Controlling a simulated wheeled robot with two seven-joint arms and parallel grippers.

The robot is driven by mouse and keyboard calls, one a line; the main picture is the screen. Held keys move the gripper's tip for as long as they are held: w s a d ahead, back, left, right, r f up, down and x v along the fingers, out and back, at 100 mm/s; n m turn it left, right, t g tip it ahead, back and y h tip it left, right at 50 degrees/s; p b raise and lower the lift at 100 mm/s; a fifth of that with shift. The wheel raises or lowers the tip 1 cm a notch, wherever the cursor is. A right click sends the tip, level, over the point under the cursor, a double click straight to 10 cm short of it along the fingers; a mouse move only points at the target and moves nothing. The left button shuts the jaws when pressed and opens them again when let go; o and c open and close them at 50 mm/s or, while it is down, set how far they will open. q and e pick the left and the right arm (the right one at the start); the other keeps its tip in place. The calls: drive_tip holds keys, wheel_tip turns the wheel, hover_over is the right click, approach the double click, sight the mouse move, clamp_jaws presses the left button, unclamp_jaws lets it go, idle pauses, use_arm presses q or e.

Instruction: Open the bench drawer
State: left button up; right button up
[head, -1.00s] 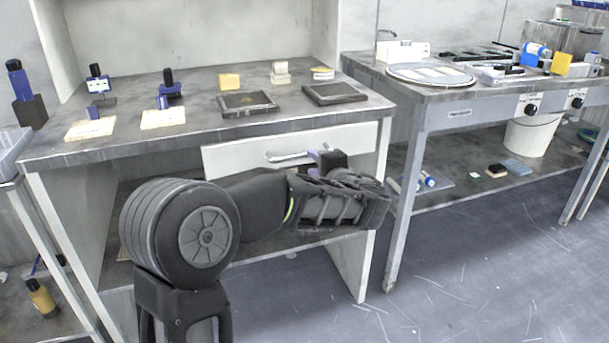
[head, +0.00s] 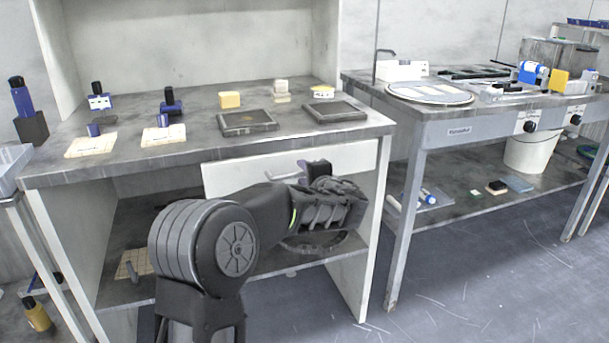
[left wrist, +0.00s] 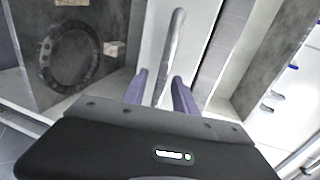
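The bench drawer has a white front (head: 232,178) under the grey bench top and looks shut. Its bar handle (head: 284,177) is partly hidden behind my left gripper (head: 312,172) in the head view. In the left wrist view the handle (left wrist: 173,45) runs lengthwise between the two purple fingers of my left gripper (left wrist: 160,78). The fingers stand apart, one on each side of the bar, with visible gaps. Whether either finger touches it I cannot tell. My right gripper is not in view.
The bench top (head: 200,108) holds two dark square plates, yellow blocks and stamp-like tools. A lower shelf under the drawer holds a dark ring (left wrist: 70,55). A second table (head: 440,97) stands to the right. The floor (head: 480,270) in front of it is clear.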

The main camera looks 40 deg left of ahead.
use_arm(q)
drive_tip(key=shift+a, duration=0.1)
drive_tip(key=shift+c, duration=0.4)
clamp_jaws()
idle(1.0)
